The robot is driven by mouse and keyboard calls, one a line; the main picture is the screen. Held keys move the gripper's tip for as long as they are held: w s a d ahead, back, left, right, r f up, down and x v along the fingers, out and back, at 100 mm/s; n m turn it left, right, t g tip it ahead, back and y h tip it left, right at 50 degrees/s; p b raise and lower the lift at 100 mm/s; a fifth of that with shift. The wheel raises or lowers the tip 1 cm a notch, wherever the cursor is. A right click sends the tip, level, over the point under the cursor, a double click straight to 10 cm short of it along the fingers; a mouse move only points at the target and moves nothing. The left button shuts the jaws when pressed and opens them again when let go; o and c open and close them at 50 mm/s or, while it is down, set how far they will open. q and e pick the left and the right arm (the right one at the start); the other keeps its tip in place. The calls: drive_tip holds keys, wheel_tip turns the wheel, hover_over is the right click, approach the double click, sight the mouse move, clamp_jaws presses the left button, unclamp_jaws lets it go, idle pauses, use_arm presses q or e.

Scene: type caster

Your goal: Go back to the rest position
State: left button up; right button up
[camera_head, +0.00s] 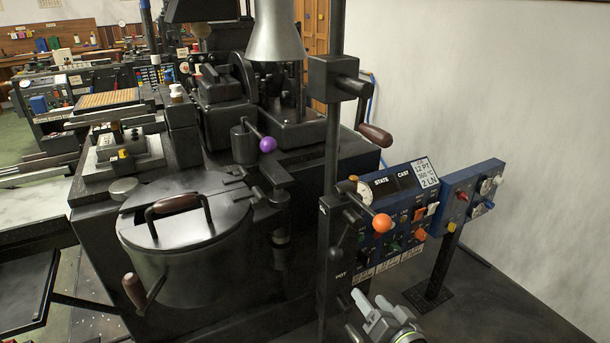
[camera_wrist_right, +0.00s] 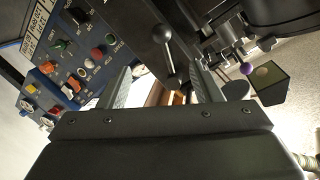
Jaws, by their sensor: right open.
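My right gripper (camera_head: 371,301) is at the bottom of the head view, in front of the control panel's lower left. Its two pale fingers are open, with nothing seen between them. In the right wrist view the fingers stand apart (camera_wrist_right: 161,85), and a dark lever with a rounded end (camera_wrist_right: 162,34) shows beyond the gap. I cannot tell whether a finger touches it. My left gripper is not in view.
The blue control panel (camera_head: 401,214) with knobs and an orange ball lever (camera_head: 381,223) stands close above the gripper. The lidded round pot (camera_head: 190,261) is to the left. A purple ball lever (camera_head: 267,144) stands behind. Dark floor at right is largely clear.

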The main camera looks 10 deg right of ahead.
drive_tip(key=s+d+f+g+h+p, duration=0.1)
drive_tip(key=s+d+f+g, duration=0.15)
drive_tip(key=f, duration=0.65)
drive_tip(key=s+d+f+n+g+h+p, duration=0.15)
drive_tip(key=s+f, duration=0.25)
drive_tip(key=f, duration=0.5)
drive_tip(key=s+d+f+m+g+h+p, duration=0.1)
drive_tip(key=s+f+g, duration=0.25)
drive_tip(key=f, duration=0.45)
drive_tip(key=s+d+f+n+g+p, duration=0.1)
drive_tip(key=s+f, duration=0.4)
drive_tip(key=s, duration=0.6)
drive_tip(key=s+d+f+n+g+p, duration=0.1)
drive_tip(key=s+f, duration=0.4)
drive_tip(key=s, duration=0.6)
drive_tip(key=s+d+f+n+g+p, duration=0.1)
drive_tip(key=s+f+g, duration=0.4)
drive_tip(key=s, duration=0.6)
drive_tip(key=shift+d+f+n+h+p, duration=0.35)
drive_tip(key=shift+d+f+h, duration=0.1)
drive_tip(key=shift+d, duration=0.25)
